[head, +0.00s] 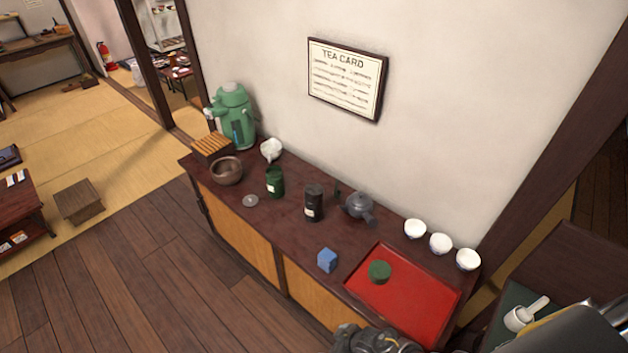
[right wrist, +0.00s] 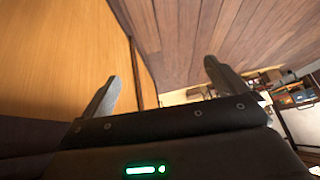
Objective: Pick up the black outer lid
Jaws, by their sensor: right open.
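A black tea canister (head: 312,207) stands upright on the dark wooden cabinet top, left of the teapot. Parts of my own arm show at the bottom of the head view, but no fingertips can be made out there. My left gripper is not in view.
A green canister (head: 275,184), a grey disc (head: 250,200), a brown bowl (head: 227,171) and a grey teapot (head: 358,206) stand near the black canister. A blue cube (head: 327,260) sits in front. A green lid (head: 380,271) lies on the red tray (head: 425,307). White cups (head: 440,243) line the wall.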

